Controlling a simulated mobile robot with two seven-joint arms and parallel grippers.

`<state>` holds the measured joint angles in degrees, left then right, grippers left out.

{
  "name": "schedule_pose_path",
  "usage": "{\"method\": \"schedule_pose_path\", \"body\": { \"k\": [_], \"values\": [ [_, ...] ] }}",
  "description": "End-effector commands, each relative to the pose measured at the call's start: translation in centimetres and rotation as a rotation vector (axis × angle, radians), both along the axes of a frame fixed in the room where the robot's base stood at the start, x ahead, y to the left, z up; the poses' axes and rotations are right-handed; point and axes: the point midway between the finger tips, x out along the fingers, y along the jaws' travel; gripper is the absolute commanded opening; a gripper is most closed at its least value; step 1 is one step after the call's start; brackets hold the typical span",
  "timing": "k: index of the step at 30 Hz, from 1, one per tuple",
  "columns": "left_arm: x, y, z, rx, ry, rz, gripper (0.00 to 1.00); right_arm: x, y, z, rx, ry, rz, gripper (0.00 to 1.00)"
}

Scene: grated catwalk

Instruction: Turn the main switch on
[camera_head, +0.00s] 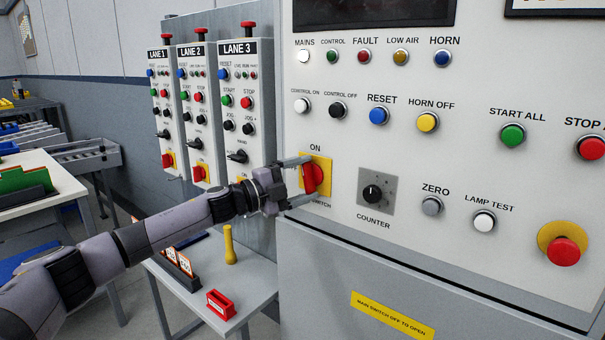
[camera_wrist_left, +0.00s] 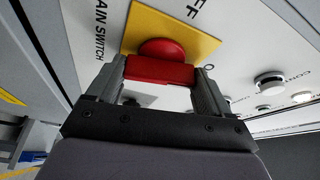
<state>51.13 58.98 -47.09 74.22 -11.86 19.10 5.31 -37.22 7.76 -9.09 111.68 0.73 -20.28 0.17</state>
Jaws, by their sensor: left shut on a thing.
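The main switch is a red rotary handle (camera_head: 312,178) on a yellow square plate (camera_head: 328,172), low on the left part of the big panel. "ON" is printed above it in the head view. The handle looks upright there, slightly tilted. My left gripper (camera_head: 298,181) reaches it from the left. In the left wrist view, the gripper's two fingers (camera_wrist_left: 160,88) stand on either side of the red handle (camera_wrist_left: 160,70) and are shut on it. The lettering "MAIN SWITCH" and part of "OFF" show beside the plate there. My right gripper is not in view.
A black counter knob (camera_head: 374,194) sits right of the switch, close to it. Three lane boxes (camera_head: 202,110) with their own red switches stand at the left. A small table (camera_head: 252,284) below holds a yellow cylinder (camera_head: 229,245) and a red block (camera_head: 220,304).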

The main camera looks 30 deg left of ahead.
Motion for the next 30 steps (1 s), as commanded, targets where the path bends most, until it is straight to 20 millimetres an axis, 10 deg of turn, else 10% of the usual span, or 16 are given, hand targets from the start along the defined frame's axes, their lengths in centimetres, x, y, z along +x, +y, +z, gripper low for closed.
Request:
{"method": "schedule_pose_path", "body": {
  "k": [30],
  "values": [
    [-0.01, 0.0, 0.0, 0.257, -0.021, 0.001, 0.5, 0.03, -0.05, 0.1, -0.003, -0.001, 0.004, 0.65]
  ]
}}
